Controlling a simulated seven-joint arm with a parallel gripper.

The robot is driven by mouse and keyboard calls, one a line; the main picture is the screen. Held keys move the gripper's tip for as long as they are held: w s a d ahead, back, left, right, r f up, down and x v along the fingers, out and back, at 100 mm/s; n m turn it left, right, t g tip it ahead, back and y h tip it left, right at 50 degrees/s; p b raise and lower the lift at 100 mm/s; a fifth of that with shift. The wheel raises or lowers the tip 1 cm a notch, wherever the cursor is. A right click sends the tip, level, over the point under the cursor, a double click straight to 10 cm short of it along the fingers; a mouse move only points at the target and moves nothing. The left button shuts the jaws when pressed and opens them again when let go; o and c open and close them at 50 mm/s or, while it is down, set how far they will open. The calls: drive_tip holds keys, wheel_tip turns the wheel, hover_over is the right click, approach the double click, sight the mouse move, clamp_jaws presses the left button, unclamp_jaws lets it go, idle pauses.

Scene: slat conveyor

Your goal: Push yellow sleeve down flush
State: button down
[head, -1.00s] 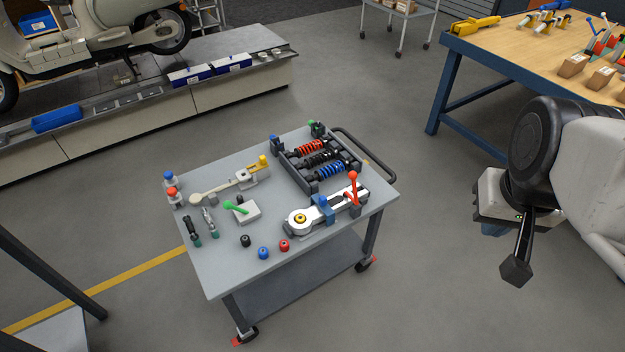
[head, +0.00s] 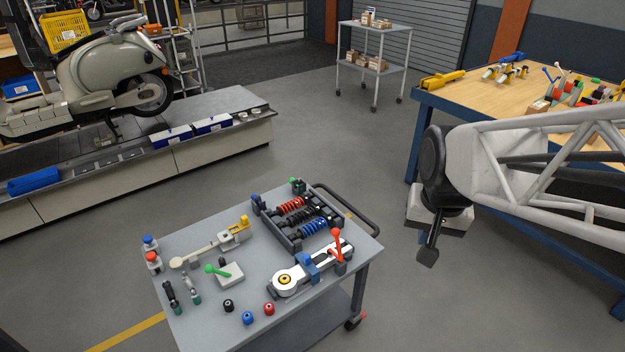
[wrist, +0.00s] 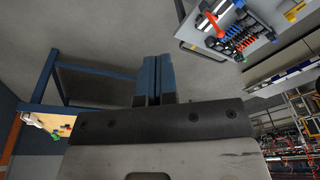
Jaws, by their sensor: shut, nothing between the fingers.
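The yellow sleeve (head: 285,279) shows as a small yellow ring with a dark centre in the round end of a white arm (head: 298,270). The white arm lies in a fixture on the grey cart, with a blue block and a red-handled clamp (head: 337,243) at its other end. How far the sleeve stands proud is too small to tell. My gripper (head: 428,256) is in the air right of the cart, well apart from the sleeve. In the wrist view its blue fingers (wrist: 155,80) are together and empty. The sleeve cannot be made out in the wrist view.
The grey cart (head: 205,325) also carries a rack of springs (head: 305,217), a green-handled block (head: 226,273), a yellow-ended arm (head: 210,245) and several small bushings. A wooden-topped bench (head: 455,95) stands at the right. Open floor lies between cart and bench.

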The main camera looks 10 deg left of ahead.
drive_tip(key=w+a+f+m, duration=0.1)
drive_tip(key=w+a+f, duration=0.5)
drive_tip(key=w+a, duration=0.25)
drive_tip(key=m+g, duration=0.2)
drive_tip(key=m, duration=0.1)
hover_over(285, 278)
wheel_tip(285, 278, down, 28)
drive_tip(key=shift+a+r, duration=0.1)
drive_tip(key=shift+f, duration=3.15)
drive_tip(key=shift+r, duration=0.1)
